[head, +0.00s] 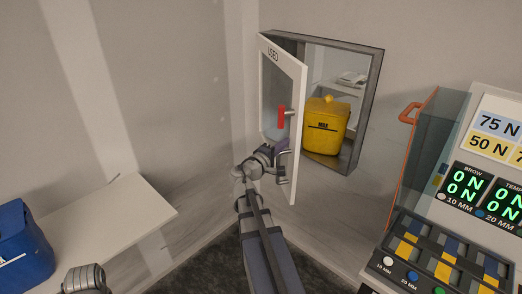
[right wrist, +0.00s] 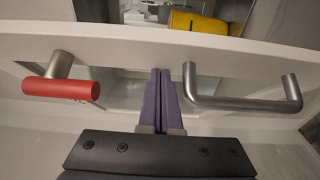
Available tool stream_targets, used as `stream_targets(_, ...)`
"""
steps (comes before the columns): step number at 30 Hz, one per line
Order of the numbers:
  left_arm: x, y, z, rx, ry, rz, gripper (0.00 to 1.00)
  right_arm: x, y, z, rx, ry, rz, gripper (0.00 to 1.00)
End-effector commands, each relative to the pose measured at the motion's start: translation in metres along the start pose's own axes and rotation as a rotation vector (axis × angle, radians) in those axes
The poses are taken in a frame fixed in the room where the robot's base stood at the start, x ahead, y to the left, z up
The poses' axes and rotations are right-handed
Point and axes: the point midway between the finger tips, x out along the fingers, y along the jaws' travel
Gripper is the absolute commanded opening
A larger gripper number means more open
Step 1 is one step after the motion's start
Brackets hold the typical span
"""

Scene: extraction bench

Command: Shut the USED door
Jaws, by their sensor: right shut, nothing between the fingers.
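The USED door (head: 298,90) is a white frame with a clear pane. It stands ajar, swung out from a grey-framed wall opening (head: 373,85). A red-gripped latch (head: 281,116) and a metal bar handle (head: 284,178) are on its front. My right gripper (head: 283,146) is shut and empty, at the door's front between latch and handle. In the right wrist view its purple fingers (right wrist: 160,76) point at the door (right wrist: 125,45), between the red latch (right wrist: 60,88) and bar handle (right wrist: 245,104). I cannot tell whether they touch the door.
A yellow bin (head: 325,125) stands inside the opening, behind the door. To the right is a console (head: 450,220) with displays and an orange handle (head: 409,112). A white shelf (head: 110,220) with a blue box (head: 22,250) is at left.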

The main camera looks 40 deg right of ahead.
Motion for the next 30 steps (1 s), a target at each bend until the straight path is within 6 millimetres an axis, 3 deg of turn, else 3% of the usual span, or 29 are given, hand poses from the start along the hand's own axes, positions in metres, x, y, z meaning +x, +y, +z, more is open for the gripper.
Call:
stream_targets(1, 0.000, 0.000, 0.000, 0.000, 0.000, 0.000, 0.00, 0.013, 0.000, 0.016, 0.000, 0.020, 0.000, 0.00)
stream_targets(3, 0.000, 0.000, 0.000, 0.000, 0.000, 0.000, 0.00, 0.032, 0.000, 0.029, 0.000, 0.063, 0.000, 0.00)
stream_targets(15, 0.000, 0.000, 0.000, 0.000, 0.000, 0.000, 0.00, 0.150, 0.000, 0.085, 0.000, 0.086, 0.000, 0.00)
stream_targets(24, 0.000, 0.000, 0.000, 0.000, 0.000, 0.000, 0.00, 0.234, 0.000, 0.110, 0.000, 0.089, 0.000, 0.00)
stream_targets(30, 0.000, 0.000, 0.000, 0.000, 0.000, 0.000, 0.00, 0.265, 0.000, 0.116, 0.000, 0.091, 0.000, 0.00)
